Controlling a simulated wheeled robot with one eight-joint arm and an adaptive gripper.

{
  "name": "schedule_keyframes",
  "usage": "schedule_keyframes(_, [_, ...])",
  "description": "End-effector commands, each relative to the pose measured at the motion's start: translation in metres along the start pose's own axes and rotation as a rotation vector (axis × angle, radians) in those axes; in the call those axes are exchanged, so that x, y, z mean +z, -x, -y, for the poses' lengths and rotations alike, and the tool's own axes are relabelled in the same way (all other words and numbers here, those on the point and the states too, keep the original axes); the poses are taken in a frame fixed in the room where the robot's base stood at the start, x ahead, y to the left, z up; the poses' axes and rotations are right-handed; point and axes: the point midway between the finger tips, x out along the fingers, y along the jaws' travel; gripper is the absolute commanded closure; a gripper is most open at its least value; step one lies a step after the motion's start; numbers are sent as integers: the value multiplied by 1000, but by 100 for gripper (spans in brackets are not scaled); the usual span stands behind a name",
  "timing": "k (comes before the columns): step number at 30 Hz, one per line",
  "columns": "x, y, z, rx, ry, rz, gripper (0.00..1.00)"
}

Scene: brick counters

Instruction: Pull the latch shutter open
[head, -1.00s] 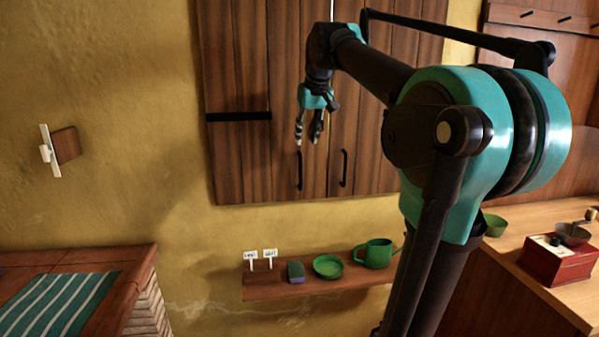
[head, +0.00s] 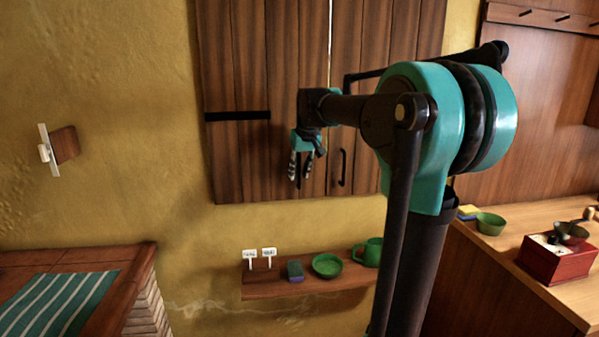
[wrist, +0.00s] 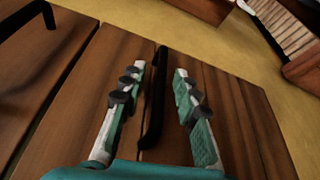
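The wooden shutter has two leaves, a left leaf (head: 235,155) and a right leaf (head: 372,150), with a thin bright gap between them at the top. The right leaf has a black vertical handle (head: 341,168). The left leaf's black handle (wrist: 155,100) shows in the wrist view, lying between my two fingers; in the head view my gripper hides most of it. My gripper (head: 299,180) is open in front of the left leaf, its fingers on either side of that handle. The wrist view shows gaps between the handle and both fingers (wrist: 152,92). No latch is clearly visible.
Below the shutter, a narrow shelf (head: 262,292) holds small signs, a sponge, a green bowl (head: 327,265) and a green mug (head: 368,252). A counter with a red grinder (head: 557,262) stands at right. A brick counter (head: 135,262) stands at left.

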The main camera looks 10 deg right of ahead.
Motion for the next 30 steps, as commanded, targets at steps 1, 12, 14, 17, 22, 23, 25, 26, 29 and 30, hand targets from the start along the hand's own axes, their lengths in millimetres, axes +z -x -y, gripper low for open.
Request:
schedule_keyframes(1, [0,0,0,0,0,0,69])
schedule_keyframes(12, [0,0,0,0,0,0,96])
schedule_keyframes(14, [0,0,0,0,0,0,100])
schedule_keyframes(17, [0,0,0,0,0,0,100])
schedule_keyframes(22, [0,0,0,0,0,0,100])
schedule_keyframes(23, [0,0,0,0,0,0,100])
schedule_keyframes(25, [0,0,0,0,-1,0,100])
schedule_keyframes(26, [0,0,0,1,-2,0,100])
schedule_keyframes(29, [3,2,1,4,-11,0,100])
schedule_keyframes(30, [5,2,2,7,-18,0,100])
